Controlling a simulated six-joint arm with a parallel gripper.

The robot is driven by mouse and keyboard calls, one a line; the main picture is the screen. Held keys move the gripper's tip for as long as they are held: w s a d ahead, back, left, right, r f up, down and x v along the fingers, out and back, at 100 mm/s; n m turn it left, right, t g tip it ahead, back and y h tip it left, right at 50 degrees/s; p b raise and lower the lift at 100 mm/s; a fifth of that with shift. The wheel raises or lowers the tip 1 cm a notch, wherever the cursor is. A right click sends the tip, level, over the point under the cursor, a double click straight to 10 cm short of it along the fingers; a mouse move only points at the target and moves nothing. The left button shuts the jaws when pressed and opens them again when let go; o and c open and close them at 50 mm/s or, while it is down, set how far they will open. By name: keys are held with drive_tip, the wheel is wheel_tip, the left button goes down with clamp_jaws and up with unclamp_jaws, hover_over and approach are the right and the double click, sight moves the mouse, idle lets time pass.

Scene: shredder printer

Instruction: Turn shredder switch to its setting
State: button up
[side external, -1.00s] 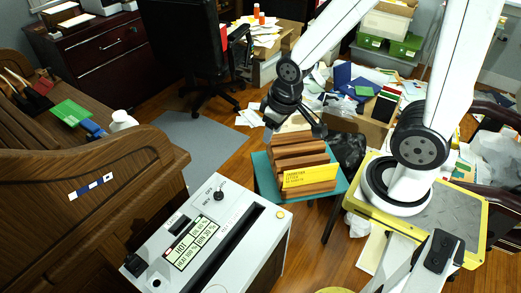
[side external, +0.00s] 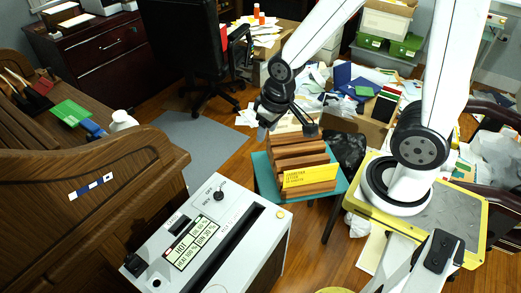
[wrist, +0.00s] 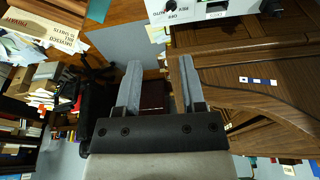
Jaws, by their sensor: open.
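The shredder (side external: 200,240) is a pale grey box at the front centre of the side view, with a long dark slot. Its switch (side external: 219,196) is a small black knob on the top panel's far end, beside printed setting labels. The pointing direction is too small to read surely. My gripper (side external: 264,122) is up and to the right of the switch, apart from it. In the wrist view my gripper (wrist: 160,68) is open, with nothing between its two fingers. The shredder's white panel (wrist: 220,12) shows at the top edge there, beyond the fingertips.
A wooden roll-top desk (side external: 80,210) rises left of the shredder. An office chair (side external: 195,50) and paper piles are behind. Space above the shredder is clear.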

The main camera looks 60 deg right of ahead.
drive_tip(key=w+f+m, duration=0.3)
drive_tip(key=w+f, duration=0.1)
drive_tip(key=w, duration=0.3)
drive_tip(key=m+g, duration=0.3)
drive_tip(key=m, duration=0.5)
hover_over(218, 192)
wheel_tip(218, 192, down, 22)
drive_tip(key=shift+f, duration=0.45)
drive_tip(key=shift+f, duration=0.1)
drive_tip(key=shift+f, duration=3.8)
drive_tip(key=shift+c, duration=0.2)
clamp_jaws()
